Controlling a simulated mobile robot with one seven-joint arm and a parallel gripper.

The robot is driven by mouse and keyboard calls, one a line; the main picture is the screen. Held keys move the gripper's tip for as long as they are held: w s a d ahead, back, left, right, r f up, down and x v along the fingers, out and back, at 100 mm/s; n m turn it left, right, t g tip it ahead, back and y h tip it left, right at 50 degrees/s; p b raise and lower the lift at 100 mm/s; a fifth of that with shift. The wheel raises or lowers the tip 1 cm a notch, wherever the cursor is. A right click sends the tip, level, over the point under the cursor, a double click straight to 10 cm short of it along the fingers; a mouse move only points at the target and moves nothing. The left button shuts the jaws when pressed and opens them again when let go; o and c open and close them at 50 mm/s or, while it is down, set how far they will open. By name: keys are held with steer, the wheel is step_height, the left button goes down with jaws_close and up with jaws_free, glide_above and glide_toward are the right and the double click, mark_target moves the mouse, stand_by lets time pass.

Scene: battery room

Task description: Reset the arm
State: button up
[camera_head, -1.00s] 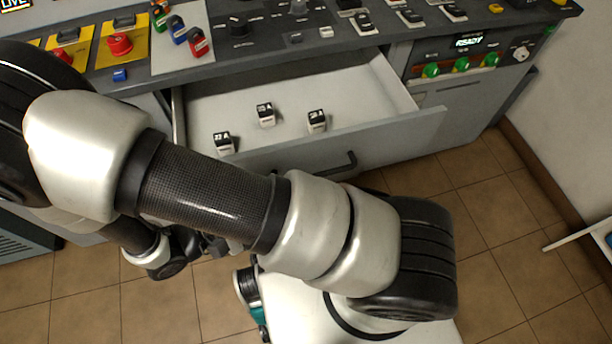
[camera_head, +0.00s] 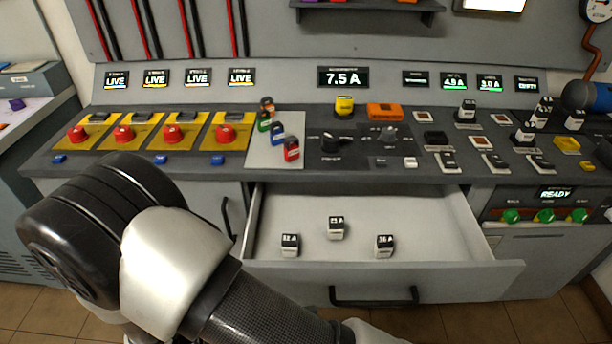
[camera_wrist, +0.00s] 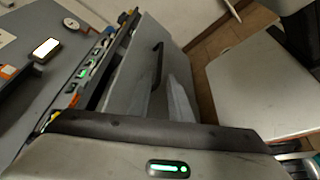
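My arm (camera_head: 175,270) shows in the head view at the lower left, in front of the console. Its dark, ribbed joint and silver link lead to a carbon-patterned tube that runs down to the right and out of the bottom edge. My gripper is outside the head view. In the wrist view, a pale housing with a green light, which looks like my gripper's body (camera_wrist: 165,155), fills the bottom.
An open drawer (camera_head: 455,230) holds three labelled blocks (camera_head: 336,228) and juts out from the console (camera_head: 310,175), right of my arm. Tiled floor (camera_head: 440,322) shows below the drawer.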

steer(key=w+d+r+m+y, duration=0.2)
steer(key=d+r+m+y, duration=0.45)
steer(key=r, duration=0.65)
steer(key=w+d+r+m+y, duration=0.2)
steer(key=d+r+m+y, duration=0.2)
steer(key=d+r+y, duration=0.7)
step_height(320, 180, up, 23)
steer(key=a+h+p, duration=0.2)
steer(key=p, duration=1.8)
steer(key=shift+t+h, duration=0.3)
steer(key=shift+h, duration=0.05)
steer(key=shift+f, duration=0.15)
